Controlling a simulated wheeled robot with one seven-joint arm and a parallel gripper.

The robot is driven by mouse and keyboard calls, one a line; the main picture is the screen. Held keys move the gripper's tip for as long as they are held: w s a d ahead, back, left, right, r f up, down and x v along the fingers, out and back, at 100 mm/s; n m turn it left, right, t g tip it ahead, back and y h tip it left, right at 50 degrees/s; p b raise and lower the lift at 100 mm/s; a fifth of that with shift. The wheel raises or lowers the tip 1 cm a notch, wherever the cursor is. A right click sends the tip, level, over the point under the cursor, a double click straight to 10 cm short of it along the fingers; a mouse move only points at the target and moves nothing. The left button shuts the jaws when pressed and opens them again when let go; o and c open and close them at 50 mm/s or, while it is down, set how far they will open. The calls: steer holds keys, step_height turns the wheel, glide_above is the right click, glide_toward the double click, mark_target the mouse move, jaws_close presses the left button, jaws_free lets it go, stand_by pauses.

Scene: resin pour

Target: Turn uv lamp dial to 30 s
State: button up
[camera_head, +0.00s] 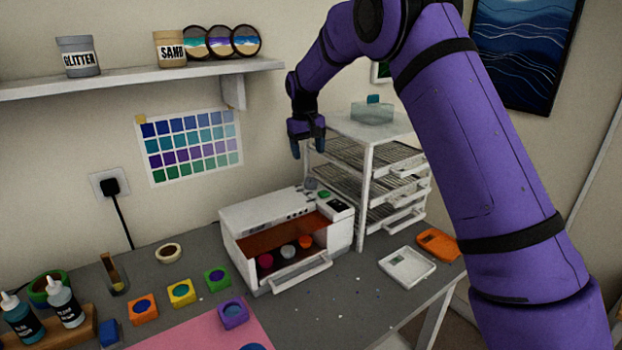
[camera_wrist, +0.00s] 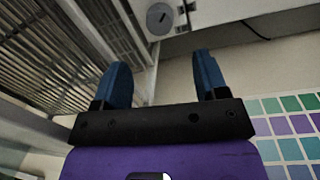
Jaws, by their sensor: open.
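The UV lamp (camera_head: 237,225) is a white box on the grey bench, with its front open and several small coloured pieces inside. Its round grey dial (camera_head: 310,183) sits on top near the right end. The dial also shows in the wrist view (camera_wrist: 160,18), at the top edge, with a dark pointer line; I cannot read any time marks. My gripper (camera_head: 309,153) is open and empty, its blue fingers pointing down above the dial and apart from it. In the wrist view the fingers (camera_wrist: 160,72) stand wide apart, with the dial beyond them.
A white wire rack (camera_head: 364,190) stands close to the right of the lamp. A white scale (camera_head: 407,264) and an orange tray (camera_head: 438,243) lie at the right. Small colour moulds, bottles and a pink mat (camera_head: 190,333) fill the front left. A colour chart (camera_head: 190,147) hangs behind.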

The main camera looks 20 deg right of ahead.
mark_target(311, 180)
steer(key=f, duration=0.9)
steer(key=shift+d+f, duration=0.3)
steer(key=shift+d, duration=0.1)
steer(key=shift+c, duration=0.3)
steer(key=c, duration=0.9)
